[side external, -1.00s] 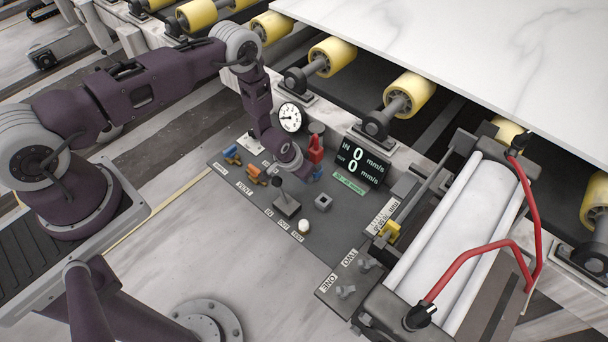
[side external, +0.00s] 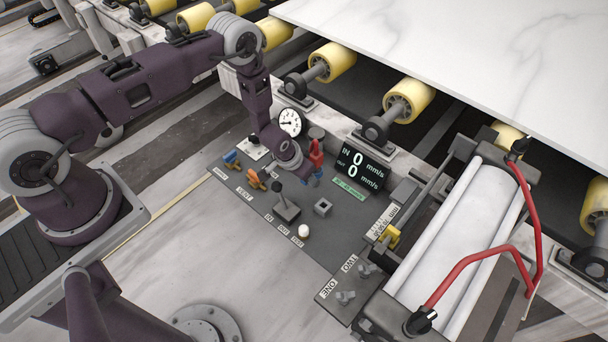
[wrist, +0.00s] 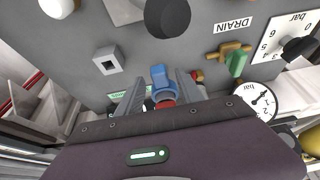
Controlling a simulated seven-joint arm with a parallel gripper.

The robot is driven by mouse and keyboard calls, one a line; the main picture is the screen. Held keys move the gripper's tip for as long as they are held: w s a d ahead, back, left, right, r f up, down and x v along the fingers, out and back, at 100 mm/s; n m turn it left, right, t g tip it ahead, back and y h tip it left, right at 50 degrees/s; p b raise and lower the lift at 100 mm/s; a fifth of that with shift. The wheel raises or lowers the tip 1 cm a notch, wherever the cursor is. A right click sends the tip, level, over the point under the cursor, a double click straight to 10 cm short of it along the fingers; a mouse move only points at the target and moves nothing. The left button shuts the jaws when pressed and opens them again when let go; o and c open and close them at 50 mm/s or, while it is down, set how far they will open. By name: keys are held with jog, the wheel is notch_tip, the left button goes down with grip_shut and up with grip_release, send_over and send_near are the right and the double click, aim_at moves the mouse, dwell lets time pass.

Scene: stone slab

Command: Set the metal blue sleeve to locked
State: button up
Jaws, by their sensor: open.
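A small blue fitting (wrist: 160,76), which I take for the blue sleeve, stands on the dark grey panel between my gripper's fingers in the wrist view. A red part (wrist: 165,104) shows just behind it. In the side view the blue fitting (side external: 312,181) is partly hidden, beside the upright red part (side external: 317,154). My gripper (wrist: 158,88) is open, with one grey finger on each side of the blue fitting. I cannot tell whether the fingers touch it, or which setting the sleeve is in.
A black-knobbed lever (side external: 286,209), a grey square socket (side external: 323,207) and a white button (side external: 304,231) stand near. A gauge (side external: 290,122) and a display (side external: 362,165) reading 0 stand behind.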

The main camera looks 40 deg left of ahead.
jog(key=v, duration=0.7)
jog(key=shift+r, duration=0.1)
notch_tip(320, 180, up, 28)
jog(key=s, duration=0.1)
jog(key=s+r+t, duration=0.1)
jog(key=s+r, duration=1.3)
jog(key=s, duration=0.1)
jog(key=s+r, duration=0.1)
jog(key=s, duration=1.2)
jog(key=shift+a+r, duration=0.2)
jog(key=shift+r, duration=0.1)
